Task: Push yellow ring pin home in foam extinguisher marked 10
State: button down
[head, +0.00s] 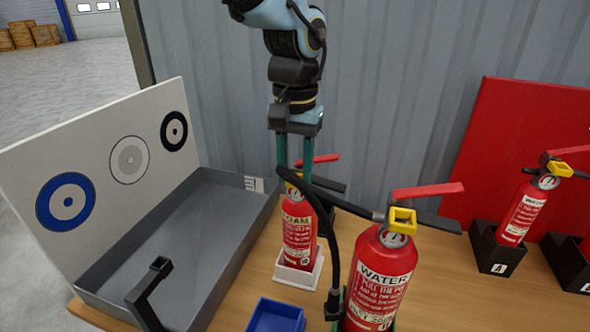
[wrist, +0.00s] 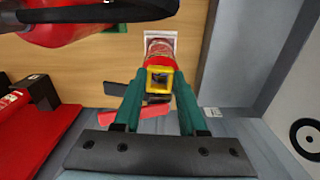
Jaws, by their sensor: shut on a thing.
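The foam extinguisher (head: 297,228) is red, with a "FOAM" label, and stands upright in a white base (head: 292,275). No number 10 can be read on it. Its red lever (head: 318,160) sticks out to the right at the top. My gripper (head: 294,168) reaches straight down over its head, a finger on each side. In the wrist view my gripper (wrist: 160,82) is shut on the yellow ring pin (wrist: 160,70), at the extinguisher's top. In the head view the black hose in front partly hides the pin, and its depth in the hole cannot be told.
A water extinguisher (head: 378,270) with a yellow ring and black hose stands close in front, to the right. A blue tray (head: 275,317) sits at the front. A grey tray (head: 165,250) with a target board (head: 95,150) lies left. Another water extinguisher (head: 523,213) stands in black holder A.

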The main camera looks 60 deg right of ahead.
jog(key=shift+c, duration=1.9)
grip_release()
notch_tip(320, 180, up, 11)
jog(key=b, duration=0.2)
jog(key=shift+f, duration=0.1)
